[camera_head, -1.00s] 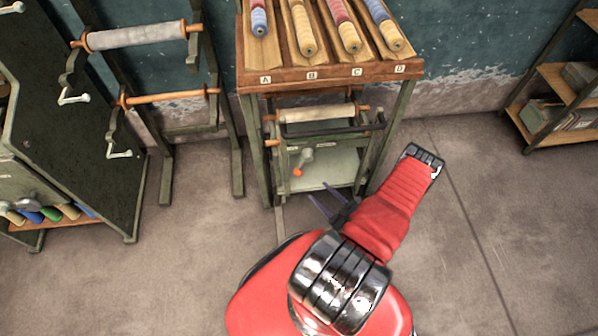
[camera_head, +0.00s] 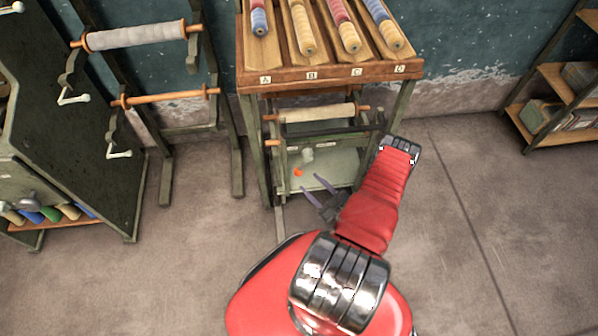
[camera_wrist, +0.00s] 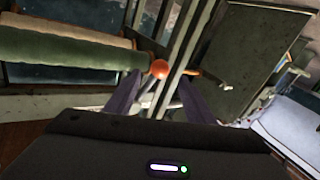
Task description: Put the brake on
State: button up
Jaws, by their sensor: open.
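A lever with a round orange knob (camera_head: 298,172) is on the front of the green-grey frame under the sloped stand; I take it as the brake. In the wrist view an orange ball (camera_wrist: 160,69) shows ahead, in line with the gap between my fingers. My gripper (camera_head: 312,183) is open, its two purple fingers pointing at the frame, just right of and below the knob. In the wrist view my gripper (camera_wrist: 158,97) has nothing between its fingers, and the ball appears beyond the tips. I cannot tell the exact distance. The lever's mounting is unclear.
A cream roll (camera_head: 317,113) lies across the frame, with a dark bar (camera_head: 330,132) in front. The sloped stand (camera_head: 330,75) overhangs it. A roller rack (camera_head: 165,100) stands at left, a bookshelf (camera_head: 560,95) at right. The floor (camera_head: 480,230) is clear at right.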

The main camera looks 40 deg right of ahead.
aim_at(298, 171)
jog(key=shift+w, duration=4.25)
jog(key=shift+c, duration=0.3)
